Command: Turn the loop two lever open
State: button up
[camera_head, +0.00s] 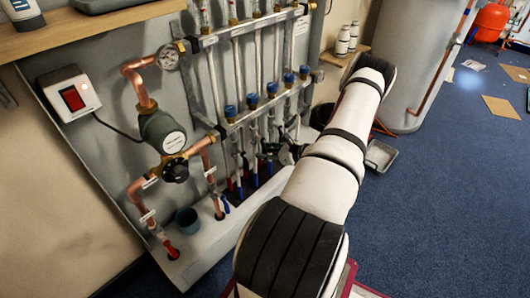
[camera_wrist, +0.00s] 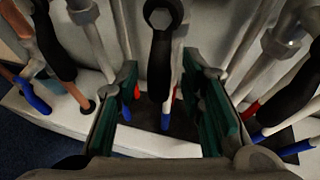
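My gripper (camera_head: 275,150) is at these lower valves in the head view, small and partly hidden by my arm. In the wrist view my gripper (camera_wrist: 162,115) is open, its green-padded fingers apart. A black lever (camera_wrist: 161,60) hangs down along a pipe between the fingers, and I see gaps on both sides. More black levers show at left (camera_wrist: 52,40) and right (camera_wrist: 296,90). I cannot read which loop the middle lever belongs to.
A pump (camera_head: 162,130) with copper pipes and a red switch box (camera_head: 70,95) are left of the loops. A blue-grey cup (camera_head: 187,220) stands on the white ledge (camera_head: 215,238). A grey tray (camera_head: 380,155) lies by the white tank (camera_head: 420,60). Open blue carpet (camera_head: 430,220) is at right.

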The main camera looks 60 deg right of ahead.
jog(key=v, duration=1.1)
jog(key=shift+s+r, duration=0.25)
jog(key=shift+s, duration=0.1)
jog(key=shift+s, duration=0.1)
